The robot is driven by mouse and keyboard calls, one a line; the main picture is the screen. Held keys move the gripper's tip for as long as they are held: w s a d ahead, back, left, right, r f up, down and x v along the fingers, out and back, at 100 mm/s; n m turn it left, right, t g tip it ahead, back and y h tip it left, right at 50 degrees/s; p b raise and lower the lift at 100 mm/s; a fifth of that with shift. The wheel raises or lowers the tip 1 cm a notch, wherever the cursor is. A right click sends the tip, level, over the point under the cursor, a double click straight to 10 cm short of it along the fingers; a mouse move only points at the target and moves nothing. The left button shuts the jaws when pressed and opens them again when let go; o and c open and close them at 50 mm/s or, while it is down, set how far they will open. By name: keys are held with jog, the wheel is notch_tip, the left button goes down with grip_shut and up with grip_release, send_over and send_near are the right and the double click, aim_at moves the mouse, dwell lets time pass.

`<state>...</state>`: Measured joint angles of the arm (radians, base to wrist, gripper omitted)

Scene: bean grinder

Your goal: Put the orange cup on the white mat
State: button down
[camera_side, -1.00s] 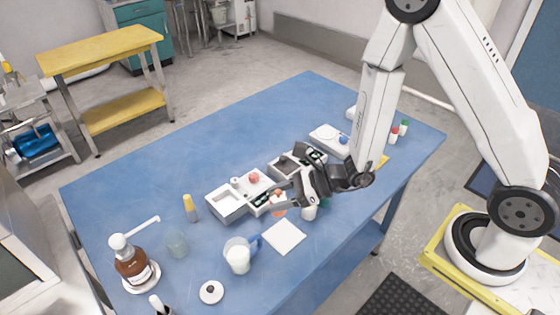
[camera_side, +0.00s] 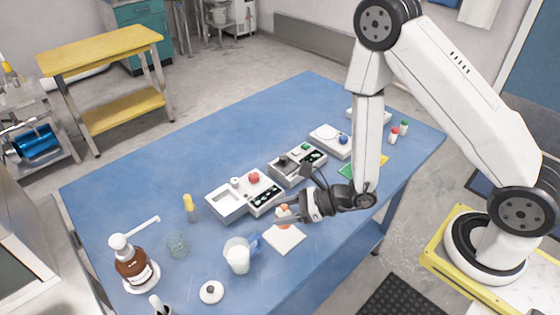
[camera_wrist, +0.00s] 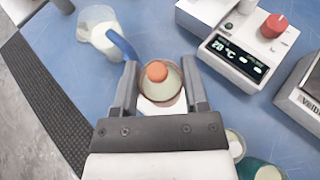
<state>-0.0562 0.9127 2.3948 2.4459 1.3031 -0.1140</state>
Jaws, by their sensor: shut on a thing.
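The orange cup (camera_side: 284,211) is between the fingers of my gripper (camera_side: 280,217), above the back edge of the white mat. I cannot tell whether the cup's base touches the mat.
A jug of white liquid with a blue handle (camera_side: 237,256) stands close to the left of the mat. A device with a red knob (camera_side: 255,180) stands behind. A white round lid (camera_side: 211,291) lies at the front. A clear glass (camera_side: 177,245) and brown bottle (camera_side: 130,262) stand left.

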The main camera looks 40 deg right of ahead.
jog(key=shift+f, duration=0.35)
jog(key=shift+f, duration=0.1)
jog(key=shift+f, duration=1.9)
jog(key=shift+f, duration=0.15)
jog(key=shift+c, duration=0.5)
grip_release()
jog(key=shift+d+r, duration=0.1)
jog(key=shift+r, duration=0.1)
jog(key=shift+v, duration=5.95)
jog(key=shift+s+f, duration=0.1)
jog(key=shift+f, duration=0.05)
